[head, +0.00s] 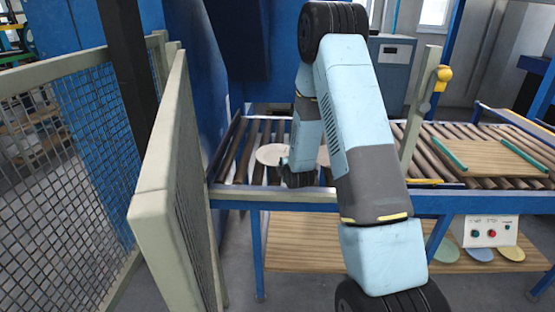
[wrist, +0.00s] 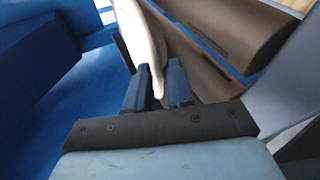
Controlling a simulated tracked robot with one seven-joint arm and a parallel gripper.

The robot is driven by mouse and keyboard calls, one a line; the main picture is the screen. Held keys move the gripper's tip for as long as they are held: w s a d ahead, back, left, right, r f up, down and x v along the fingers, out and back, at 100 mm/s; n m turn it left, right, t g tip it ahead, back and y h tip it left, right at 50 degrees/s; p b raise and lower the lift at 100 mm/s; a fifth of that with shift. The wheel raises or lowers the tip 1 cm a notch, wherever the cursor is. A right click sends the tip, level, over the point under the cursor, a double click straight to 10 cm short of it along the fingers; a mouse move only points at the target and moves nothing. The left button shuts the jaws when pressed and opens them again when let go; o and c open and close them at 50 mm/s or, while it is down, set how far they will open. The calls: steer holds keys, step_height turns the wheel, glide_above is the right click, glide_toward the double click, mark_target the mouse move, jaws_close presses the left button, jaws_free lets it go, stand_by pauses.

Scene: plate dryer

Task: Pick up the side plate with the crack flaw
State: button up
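A pale cream plate (head: 270,154) shows on the roller conveyor just left of my gripper (head: 298,178) in the head view. Another pale part (head: 322,155) shows to the right of the gripper; I cannot tell whether it belongs to the same plate. In the wrist view, a whitish plate (wrist: 144,38) is seen nearly edge-on, its rim reaching down between the two blue fingers of my gripper (wrist: 158,86). The fingers stand close together with the rim between them, and appear shut on it. No crack can be made out. My arm hides part of the conveyor.
A mesh fence (head: 183,180) stands close on the left. A wooden board with green strips (head: 490,157) lies on the conveyor's right. A grey post (head: 420,110) rises beside it. Green, blue and yellow plates and a control box (head: 490,231) are on the lower shelf.

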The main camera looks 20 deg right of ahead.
steer(key=shift+w+f, duration=0.25)
steer(key=shift+w, duration=0.4)
steer(key=shift+c, duration=0.2)
jaws_close()
